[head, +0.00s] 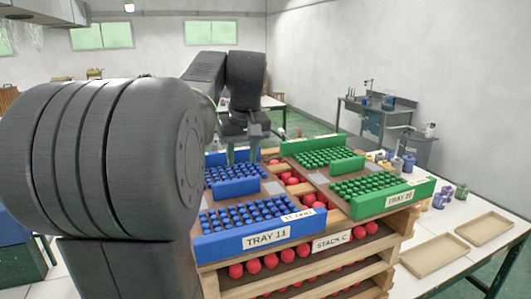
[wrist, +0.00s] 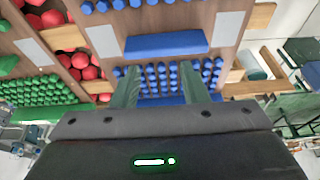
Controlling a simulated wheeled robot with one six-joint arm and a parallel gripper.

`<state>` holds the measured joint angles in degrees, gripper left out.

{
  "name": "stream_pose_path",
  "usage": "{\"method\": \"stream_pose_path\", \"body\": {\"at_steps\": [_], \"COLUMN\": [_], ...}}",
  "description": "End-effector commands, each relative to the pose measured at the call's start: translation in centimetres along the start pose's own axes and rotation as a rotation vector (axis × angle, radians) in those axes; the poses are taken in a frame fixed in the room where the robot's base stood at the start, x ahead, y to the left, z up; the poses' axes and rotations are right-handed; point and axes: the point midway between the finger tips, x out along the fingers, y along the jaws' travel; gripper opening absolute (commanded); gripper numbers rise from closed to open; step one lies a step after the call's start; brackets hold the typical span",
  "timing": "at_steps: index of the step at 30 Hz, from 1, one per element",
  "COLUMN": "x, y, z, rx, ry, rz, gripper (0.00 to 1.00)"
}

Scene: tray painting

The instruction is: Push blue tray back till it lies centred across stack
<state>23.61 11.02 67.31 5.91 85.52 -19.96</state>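The blue tray (head: 240,240), labelled TRAY 11, lies on top of the wooden stack labelled STACK C (head: 332,241). It holds rows of blue pegs, and its near wall is at the stack's front edge; I cannot tell how far it overhangs. A raised blue bar (head: 236,187) crosses its middle and also shows in the wrist view (wrist: 166,43). My gripper (head: 243,156) is over the far part of the tray. In the wrist view its two green fingers (wrist: 159,78) are apart, with only blue pegs seen below between them. Contact with the tray cannot be told.
A green tray (head: 410,195), TRAY 10, lies to the right on the same stack. Red round pieces (head: 307,200) show between the trays and in lower layers. Two empty wooden trays (head: 435,257) and small pots (head: 440,200) are on the white table at right.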

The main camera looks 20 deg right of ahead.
Motion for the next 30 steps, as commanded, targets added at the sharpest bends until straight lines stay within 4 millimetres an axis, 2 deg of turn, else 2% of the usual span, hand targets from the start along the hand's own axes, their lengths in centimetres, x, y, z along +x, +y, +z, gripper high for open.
{"method": "stream_pose_path", "body": {"at_steps": [30], "x": [4.1], "y": [0.0], "z": [1.3], "rx": [0.000], "ry": [-0.001], "rz": [0.000], "gripper": [0.40]}}
